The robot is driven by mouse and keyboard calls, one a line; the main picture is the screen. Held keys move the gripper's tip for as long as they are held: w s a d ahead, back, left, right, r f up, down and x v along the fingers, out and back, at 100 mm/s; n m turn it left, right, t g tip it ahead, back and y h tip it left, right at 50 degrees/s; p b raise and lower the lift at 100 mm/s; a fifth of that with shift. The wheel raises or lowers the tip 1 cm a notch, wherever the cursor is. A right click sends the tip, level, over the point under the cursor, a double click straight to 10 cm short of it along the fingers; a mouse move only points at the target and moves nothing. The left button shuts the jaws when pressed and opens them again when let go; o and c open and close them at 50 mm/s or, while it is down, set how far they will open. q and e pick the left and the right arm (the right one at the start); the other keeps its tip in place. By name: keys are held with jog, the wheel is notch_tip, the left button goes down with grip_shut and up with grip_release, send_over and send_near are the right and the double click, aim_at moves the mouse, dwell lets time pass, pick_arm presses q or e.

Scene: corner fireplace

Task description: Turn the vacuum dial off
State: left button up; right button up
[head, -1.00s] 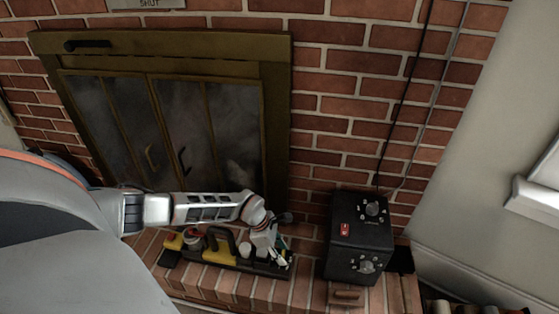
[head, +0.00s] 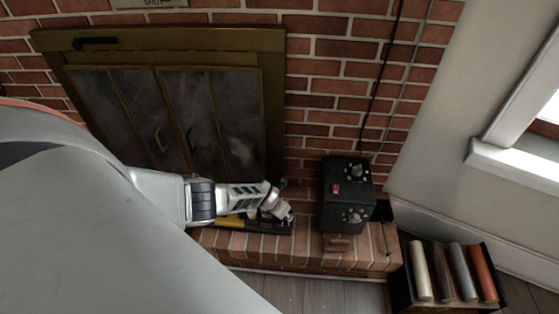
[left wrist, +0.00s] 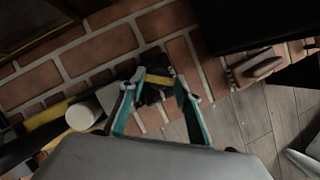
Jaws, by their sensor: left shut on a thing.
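A black box (head: 335,211) stands on the brick hearth in the head view. It has an upper dial (head: 357,172), a lower dial (head: 353,216) and a red switch (head: 336,188). Their markings are too small to read. My left gripper (head: 285,214) is left of the box, apart from it, low over a tool tray. In the left wrist view the fingers of my left gripper (left wrist: 161,86) are shut on a small black and yellow piece (left wrist: 158,82) at their tips. What it belongs to is unclear. My right gripper is out of view.
The fireplace doors (head: 170,115) are closed behind my left arm. The tray's yellow part (head: 230,220) is partly hidden by that arm. A wooden handle (head: 338,241) lies before the box. A crate of rolls (head: 401,290) stands on the floor at right.

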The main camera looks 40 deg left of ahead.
pick_arm(q)
jog(key=shift+w+d+r+n+y, duration=0.15)
jog(key=shift+n+y, duration=0.25)
jog(key=shift+n, duration=0.5)
jog(key=shift+f+n+y, duration=0.25)
jog(key=shift+n+y, duration=0.05)
jog(key=shift+n, duration=0.5)
jog(key=shift+s+d+n+g+y, duration=0.15)
jog(key=shift+n+g+y, duration=0.35)
jog(key=shift+n, duration=1.5)
jog(key=o, duration=1.1)
jog(key=shift+r, duration=0.15)
